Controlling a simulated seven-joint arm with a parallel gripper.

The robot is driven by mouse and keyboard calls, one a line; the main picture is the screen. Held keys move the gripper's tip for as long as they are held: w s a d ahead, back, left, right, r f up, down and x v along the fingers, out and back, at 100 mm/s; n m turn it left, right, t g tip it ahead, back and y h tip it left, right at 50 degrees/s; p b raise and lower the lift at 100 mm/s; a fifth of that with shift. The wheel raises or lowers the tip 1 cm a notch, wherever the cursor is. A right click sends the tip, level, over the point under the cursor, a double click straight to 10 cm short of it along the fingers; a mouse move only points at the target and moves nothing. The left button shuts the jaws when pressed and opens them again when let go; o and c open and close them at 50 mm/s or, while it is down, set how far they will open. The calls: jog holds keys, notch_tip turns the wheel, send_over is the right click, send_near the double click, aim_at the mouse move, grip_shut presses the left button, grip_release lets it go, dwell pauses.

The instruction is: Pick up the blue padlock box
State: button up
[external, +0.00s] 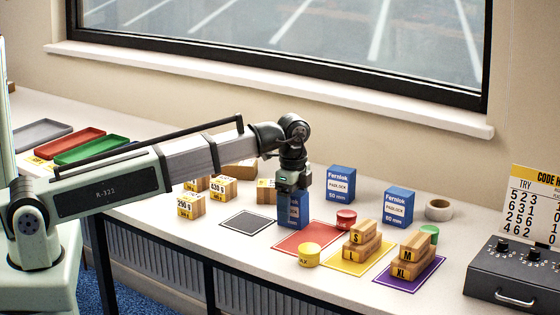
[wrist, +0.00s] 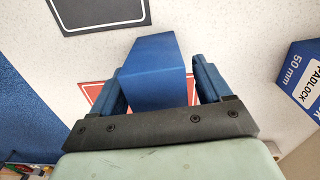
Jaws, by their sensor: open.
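A blue padlock box (external: 293,212) stands under my gripper (external: 292,193) in the external view, by the red mat. In the wrist view this box (wrist: 155,65) lies between the two blue fingers of my gripper (wrist: 160,80), which are open on either side of it. I cannot tell whether either finger touches it. A second blue padlock box (external: 341,180) stands behind and to the right. A third (external: 398,207) stands further right. One blue padlock box (wrist: 302,75) shows at the right edge of the wrist view, with its label visible.
A black mat (external: 248,222) and a red mat (external: 305,238) flank the box. Stacked wooden blocks (external: 362,240) stand on the yellow mat; more blocks (external: 222,188) are left. A yellow tin (external: 309,255) and a red tin (external: 346,219) are nearby.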

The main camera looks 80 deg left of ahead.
jog(key=shift+c, duration=0.3)
jog(key=c, duration=1.1)
